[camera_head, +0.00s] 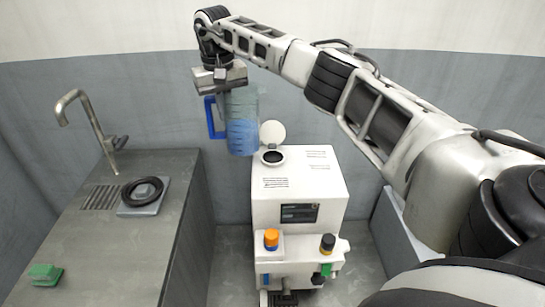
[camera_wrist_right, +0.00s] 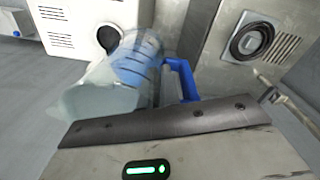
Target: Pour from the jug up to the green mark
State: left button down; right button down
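The clear jug (camera_head: 241,122) has a blue handle on its left and blue liquid inside. It hangs nearly upright in the air, up and left of the white machine (camera_head: 325,185). My right gripper (camera_head: 222,80) is at the jug's upper part and appears shut on it; the fingertips are hidden. The jug also shows in the right wrist view (camera_wrist_right: 125,75), its handle toward the dark counter. The machine's round filler opening (camera_head: 272,157) is uncovered, its lid (camera_head: 272,132) raised. I cannot make out a green mark for certain. My left gripper is not in view.
A dark counter (camera_head: 140,235) on the left holds a tap (camera_head: 90,120), a black ring on a grey plate (camera_head: 142,194) and a green block (camera_head: 45,273). The machine's front has an orange knob (camera_head: 271,238), a black knob (camera_head: 328,242) and a small green part (camera_head: 326,270).

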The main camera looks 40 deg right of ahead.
jog(key=shift+r, duration=2.05)
jog(key=shift+a, duration=0.1)
